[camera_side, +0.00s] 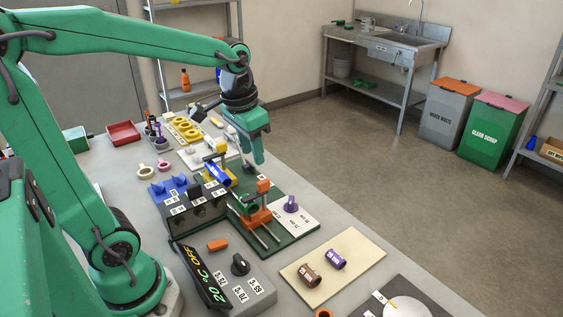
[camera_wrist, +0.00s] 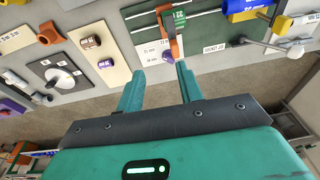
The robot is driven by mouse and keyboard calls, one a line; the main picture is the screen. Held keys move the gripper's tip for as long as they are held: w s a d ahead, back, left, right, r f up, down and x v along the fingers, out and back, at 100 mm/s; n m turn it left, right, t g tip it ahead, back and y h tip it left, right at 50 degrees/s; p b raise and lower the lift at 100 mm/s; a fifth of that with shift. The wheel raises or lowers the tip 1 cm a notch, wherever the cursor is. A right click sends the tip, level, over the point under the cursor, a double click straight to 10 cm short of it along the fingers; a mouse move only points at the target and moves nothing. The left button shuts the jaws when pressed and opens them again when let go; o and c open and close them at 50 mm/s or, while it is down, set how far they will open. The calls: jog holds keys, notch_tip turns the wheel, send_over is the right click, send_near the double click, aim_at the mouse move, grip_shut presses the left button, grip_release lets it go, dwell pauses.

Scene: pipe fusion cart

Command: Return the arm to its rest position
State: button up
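My arm reaches out over the bench from the left in the side view. The rest position itself is not marked in either view.
Below stand an orange clamp (camera_side: 254,217), a blue fitting (camera_side: 218,173) and a dark heater block (camera_side: 194,214). A control box (camera_side: 240,290) reads 20 °C OFF. Brown and purple fittings lie on a cream board (camera_side: 345,282). The floor right of the bench is clear.

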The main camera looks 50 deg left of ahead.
jog(key=s+d+r+t, duration=0.1)
jog(key=s+d+t, duration=0.2)
jog(key=s, duration=0.6)
jog(key=shift+d+r+t, duration=0.2)
jog(key=shift+d+t, duration=0.1)
jog(key=shift+d, duration=0.25)
dwell(0.7)
